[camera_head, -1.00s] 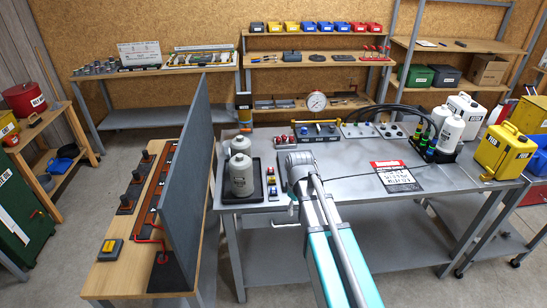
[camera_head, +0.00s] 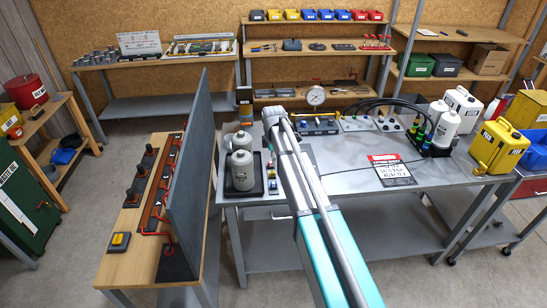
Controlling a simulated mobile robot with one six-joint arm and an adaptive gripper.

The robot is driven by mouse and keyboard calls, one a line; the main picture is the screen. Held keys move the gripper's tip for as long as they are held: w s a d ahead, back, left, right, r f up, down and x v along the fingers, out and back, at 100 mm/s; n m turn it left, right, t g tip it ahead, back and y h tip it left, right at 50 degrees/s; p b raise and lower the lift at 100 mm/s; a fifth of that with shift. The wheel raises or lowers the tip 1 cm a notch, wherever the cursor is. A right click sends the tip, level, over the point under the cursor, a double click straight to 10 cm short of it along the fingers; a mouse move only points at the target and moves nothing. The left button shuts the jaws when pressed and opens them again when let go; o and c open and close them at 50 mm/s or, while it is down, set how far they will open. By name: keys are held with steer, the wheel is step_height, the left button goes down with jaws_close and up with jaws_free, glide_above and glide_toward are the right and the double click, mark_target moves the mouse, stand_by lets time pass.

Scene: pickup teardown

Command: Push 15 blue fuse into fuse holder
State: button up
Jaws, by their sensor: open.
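My arm (camera_head: 318,205) reaches from the lower right up over the metal bench. Its end (camera_head: 274,118) is near the back left part of the bench. My gripper does not show; it is hidden behind the arm. A small strip with coloured pieces (camera_head: 272,186) lies on the bench just left of my arm and is partly covered by it. These may be fuses, but they are too small to tell. I cannot make out the blue 15 fuse or the fuse holder.
Two white bottles stand in a black tray (camera_head: 256,191) left of my arm. A gauge (camera_head: 315,96) and connector panels line the bench's back. A sign (camera_head: 391,169), white bottles and a yellow can (camera_head: 497,147) are to the right. A grey partition (camera_head: 188,165) stands at left.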

mark_target(273, 183)
steer(key=shift+f, duration=0.15)
step_height(273, 183, down, 14)
steer(key=b, duration=1.3)
steer(key=shift+r+b, duration=0.25)
steer(key=shift+b, duration=0.15)
jaws_close()
stand_by(0.6)
